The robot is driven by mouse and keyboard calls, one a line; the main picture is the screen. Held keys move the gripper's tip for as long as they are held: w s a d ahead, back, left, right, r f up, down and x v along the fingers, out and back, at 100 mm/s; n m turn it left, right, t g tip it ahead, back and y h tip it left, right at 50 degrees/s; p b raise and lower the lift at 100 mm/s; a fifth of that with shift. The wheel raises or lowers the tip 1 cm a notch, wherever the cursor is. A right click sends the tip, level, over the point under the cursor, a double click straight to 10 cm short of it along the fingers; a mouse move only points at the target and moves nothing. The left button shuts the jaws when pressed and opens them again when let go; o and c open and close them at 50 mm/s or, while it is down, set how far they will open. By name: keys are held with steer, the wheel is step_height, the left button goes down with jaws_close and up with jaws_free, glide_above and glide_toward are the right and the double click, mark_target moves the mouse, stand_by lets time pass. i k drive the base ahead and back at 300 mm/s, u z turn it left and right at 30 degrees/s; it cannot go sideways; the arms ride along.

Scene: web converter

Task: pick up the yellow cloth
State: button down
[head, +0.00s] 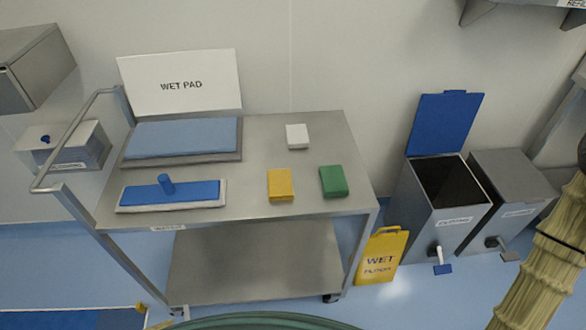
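The yellow cloth (280,184) is a small folded block lying flat on the top shelf of a steel cart (255,150), near its front edge. A green cloth (334,181) lies to its right, with a gap between them. A white cloth (297,136) lies farther back. Nothing covers the yellow cloth. My gripper is not in view.
A yellow wet-floor sign (381,256) and an open-lidded bin (445,200) stand right of the cart.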

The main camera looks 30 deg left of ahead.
mark_target(280, 185)
steer(key=u, duration=1.75)
steer(key=k, duration=0.65)
steer(key=u, duration=0.5)
